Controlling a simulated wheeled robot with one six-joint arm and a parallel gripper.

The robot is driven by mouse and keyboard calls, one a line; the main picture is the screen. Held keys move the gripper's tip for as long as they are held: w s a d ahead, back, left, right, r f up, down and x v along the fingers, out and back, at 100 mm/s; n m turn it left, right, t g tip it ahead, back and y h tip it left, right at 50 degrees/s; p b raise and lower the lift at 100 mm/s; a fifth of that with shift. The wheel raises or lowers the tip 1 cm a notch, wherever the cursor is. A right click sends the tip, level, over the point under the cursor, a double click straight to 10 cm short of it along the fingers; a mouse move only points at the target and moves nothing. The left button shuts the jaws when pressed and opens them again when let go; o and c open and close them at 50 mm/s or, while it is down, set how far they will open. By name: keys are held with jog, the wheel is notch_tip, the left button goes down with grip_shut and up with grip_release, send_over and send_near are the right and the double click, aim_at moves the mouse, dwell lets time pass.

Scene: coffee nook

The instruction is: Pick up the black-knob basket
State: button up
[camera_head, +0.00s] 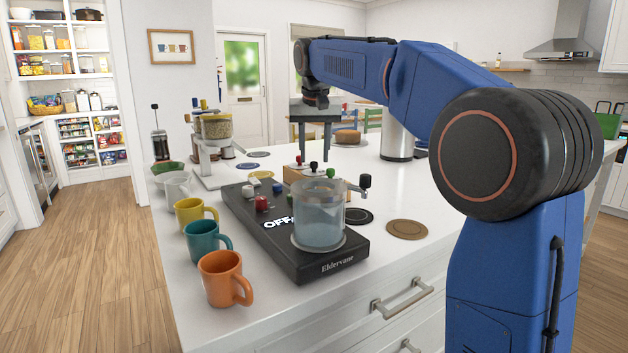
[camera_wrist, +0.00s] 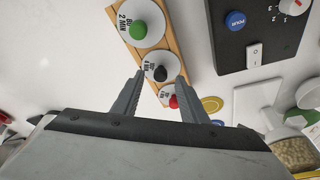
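The black-knob basket (camera_wrist: 155,63) has a round white lid with printing on it and a black knob. It sits in the middle of a wooden stand (camera_wrist: 176,43), between a green-knob basket (camera_wrist: 135,18) and a red-knob basket (camera_wrist: 166,97). In the head view the black knob (camera_head: 313,166) shows at the stand, below my gripper (camera_head: 315,157). My gripper points down and is open. In the wrist view its fingertips (camera_wrist: 161,76) appear on either side of the black knob. I cannot tell whether they touch it. The basket bodies are mostly hidden.
A black brewer base (camera_head: 265,225) with a glass vessel (camera_head: 319,215) stands in front of the stand. Orange (camera_head: 222,279), teal (camera_head: 204,241) and yellow (camera_head: 192,213) mugs line the left counter edge. A grinder (camera_head: 213,140) stands behind. Coasters (camera_head: 407,229) lie to the right.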

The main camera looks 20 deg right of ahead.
jog(key=shift+x, duration=0.9)
grip_shut()
notch_tip(320, 180, up, 10)
jog(key=shift+s, duration=0.15)
dwell(0.4)
